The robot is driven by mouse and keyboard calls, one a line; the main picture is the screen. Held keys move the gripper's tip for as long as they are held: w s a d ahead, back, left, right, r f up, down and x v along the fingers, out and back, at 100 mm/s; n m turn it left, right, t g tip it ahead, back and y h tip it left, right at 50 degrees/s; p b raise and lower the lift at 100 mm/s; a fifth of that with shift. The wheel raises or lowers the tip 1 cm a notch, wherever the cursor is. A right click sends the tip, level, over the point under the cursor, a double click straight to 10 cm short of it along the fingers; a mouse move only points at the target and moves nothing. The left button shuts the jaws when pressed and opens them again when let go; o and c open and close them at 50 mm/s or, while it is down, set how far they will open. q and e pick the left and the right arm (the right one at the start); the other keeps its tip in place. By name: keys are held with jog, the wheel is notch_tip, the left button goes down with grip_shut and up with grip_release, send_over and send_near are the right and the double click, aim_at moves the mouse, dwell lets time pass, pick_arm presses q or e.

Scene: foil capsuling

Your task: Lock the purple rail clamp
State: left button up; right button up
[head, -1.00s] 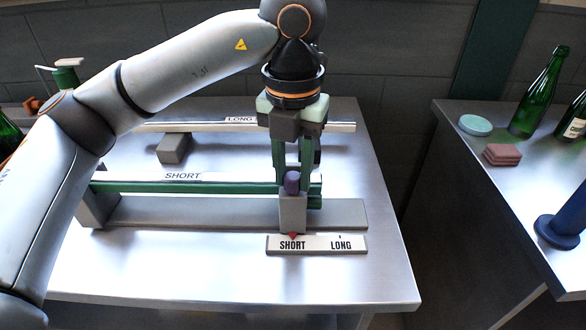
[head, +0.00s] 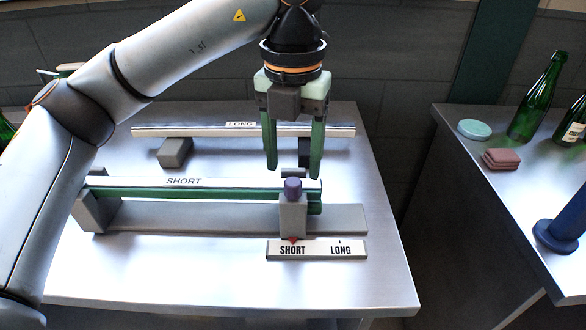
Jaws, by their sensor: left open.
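The purple rail clamp knob (head: 292,189) sits on top of a grey block (head: 292,216) at the right part of the SHORT rail in the head view. The red pointer under the block is at the SHORT mark of the label plate (head: 317,250). My left gripper (head: 293,174) is open, with green fingers pointing down, above and slightly behind the knob. Nothing is between its fingers that I can make out. I cannot tell from this view whether the clamp is locked. My right gripper is not in view.
The green SHORT rail (head: 180,190) runs left from the clamp. The LONG rail (head: 200,130) lies behind it. The metal table (head: 200,270) is clear in front. On the right table stand green bottles (head: 538,95), coasters (head: 501,159) and a blue stand (head: 565,230).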

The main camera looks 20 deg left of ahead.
aim_at(293, 181)
pick_arm(q)
notch_tip(293, 181, up, 9)
jog(key=p, duration=0.2)
jog(key=shift+f, duration=0.15)
